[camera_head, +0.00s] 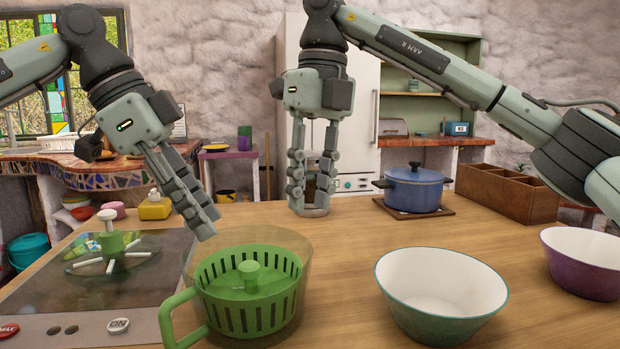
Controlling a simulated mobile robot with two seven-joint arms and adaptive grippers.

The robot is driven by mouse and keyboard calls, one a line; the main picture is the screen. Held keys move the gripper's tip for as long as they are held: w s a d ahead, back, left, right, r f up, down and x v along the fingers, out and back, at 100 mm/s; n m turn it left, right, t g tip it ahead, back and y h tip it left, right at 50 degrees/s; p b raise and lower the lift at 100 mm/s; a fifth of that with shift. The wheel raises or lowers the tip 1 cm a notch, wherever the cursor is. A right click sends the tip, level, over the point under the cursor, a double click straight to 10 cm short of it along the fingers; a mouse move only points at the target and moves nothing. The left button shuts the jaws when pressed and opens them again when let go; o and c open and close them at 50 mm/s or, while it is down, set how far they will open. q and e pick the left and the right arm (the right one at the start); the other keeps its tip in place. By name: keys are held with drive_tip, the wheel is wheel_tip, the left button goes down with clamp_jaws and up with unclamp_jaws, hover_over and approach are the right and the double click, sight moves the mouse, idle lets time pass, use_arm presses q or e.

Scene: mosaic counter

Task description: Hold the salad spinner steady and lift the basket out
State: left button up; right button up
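The salad spinner has a clear bowl (291,245) with a green handle (172,318) at its front left, and stands on the counter at the lower middle. Its green slotted basket (246,316) sits inside the bowl, with a raised green knob (249,272) in its centre. My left gripper (208,226) slants down just behind the bowl's back left rim; I cannot tell whether it touches the rim. Its fingers overlap from this side, so its opening is unclear. My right gripper (311,205) points down behind and right of the bowl, with its fingers apart and nothing seen between them.
A green-and-white bowl (441,290) and a purple bowl (585,268) stand right. A blue pot (413,190) and a wooden box (507,193) stand behind. Bare counter lies between spinner and pot.

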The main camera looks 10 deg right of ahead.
sight(305, 239)
drive_tip(key=f, duration=0.6)
drive_tip(key=shift+s+a+f, duration=0.15)
drive_tip(key=shift+a+f, duration=0.1)
drive_tip(key=shift+a, duration=0.1)
drive_tip(key=shift+c, duration=0.5)
clamp_jaws()
